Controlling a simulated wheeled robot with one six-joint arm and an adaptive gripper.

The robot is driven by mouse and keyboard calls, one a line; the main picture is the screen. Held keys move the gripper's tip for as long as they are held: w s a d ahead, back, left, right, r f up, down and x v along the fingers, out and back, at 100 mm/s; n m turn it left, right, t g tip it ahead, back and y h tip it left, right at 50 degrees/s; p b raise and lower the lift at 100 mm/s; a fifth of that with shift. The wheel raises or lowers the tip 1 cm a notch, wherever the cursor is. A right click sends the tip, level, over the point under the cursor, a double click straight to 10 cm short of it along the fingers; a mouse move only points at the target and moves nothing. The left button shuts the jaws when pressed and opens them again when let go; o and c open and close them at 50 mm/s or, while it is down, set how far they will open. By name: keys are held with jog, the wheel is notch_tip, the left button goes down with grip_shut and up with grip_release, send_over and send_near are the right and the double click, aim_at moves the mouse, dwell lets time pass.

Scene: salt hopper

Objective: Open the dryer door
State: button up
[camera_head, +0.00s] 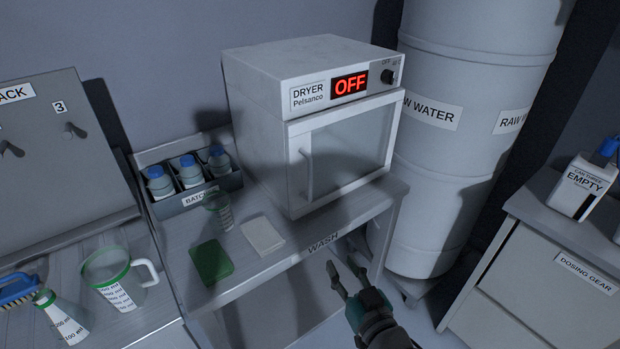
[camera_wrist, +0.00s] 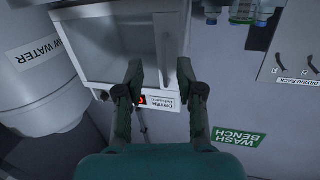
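The white dryer (camera_head: 290,75) stands on the bench at the back, with its display reading OFF. Its glass-fronted door (camera_head: 345,155) looks shut, with a vertical handle (camera_head: 306,172) on the door's left side. My gripper (camera_head: 343,269) is open and empty in front of the bench's front edge, below and apart from the door. In the wrist view the open fingers (camera_wrist: 160,72) overlap the dryer (camera_wrist: 105,62), which appears upside down. Nothing is between the fingertips.
A green sponge-like pad (camera_head: 211,262), a white pad (camera_head: 262,235) and a clear beaker (camera_head: 218,212) lie left of the door. A bottle rack (camera_head: 198,200) stands behind them. A large raw water drum (camera_head: 440,160) stands close on the right.

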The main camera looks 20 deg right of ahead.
jog(key=n+y, duration=0.1)
send_near(311, 176)
jog(key=shift+t, duration=0.3)
jog(key=w, duration=0.7)
jog(key=w+a, duration=0.1)
jog(key=w, duration=0.2)
jog(key=shift+w+a+f, duration=0.15)
jog(key=shift+w+f, duration=0.1)
jog(key=shift+f, duration=0.1)
grip_shut()
